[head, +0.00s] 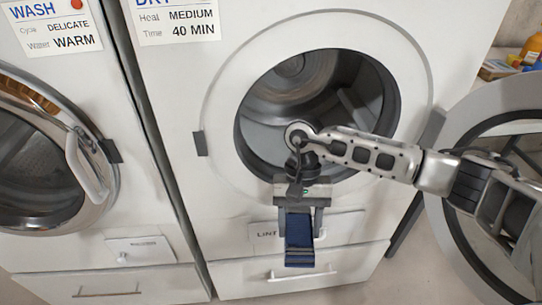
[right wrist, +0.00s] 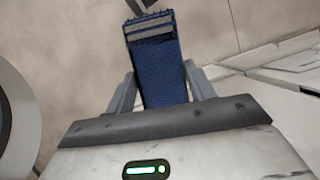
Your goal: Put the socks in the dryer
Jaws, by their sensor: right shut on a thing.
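My right gripper (head: 299,205) is shut on a navy blue sock (head: 299,240), which hangs below it in front of the dryer. The sock also shows between the fingers in the right wrist view (right wrist: 156,60), with pale stripes near its end. The dryer (head: 190,80) stands at the middle, its round opening (head: 290,100) uncovered. Its door (head: 470,250) is swung open to the right. The gripper and sock are outside, below the opening and in front of the lint panel. The drum looks empty where I can see it; my right arm hides part of it. My left gripper is not in view.
A washer (head: 60,240) with a closed round door (head: 50,160) stands at the left. The open dryer door takes up the right side, near my right arm. Bottles and other items (head: 525,55) sit at the top right. Bare floor (head: 390,285) shows at the bottom.

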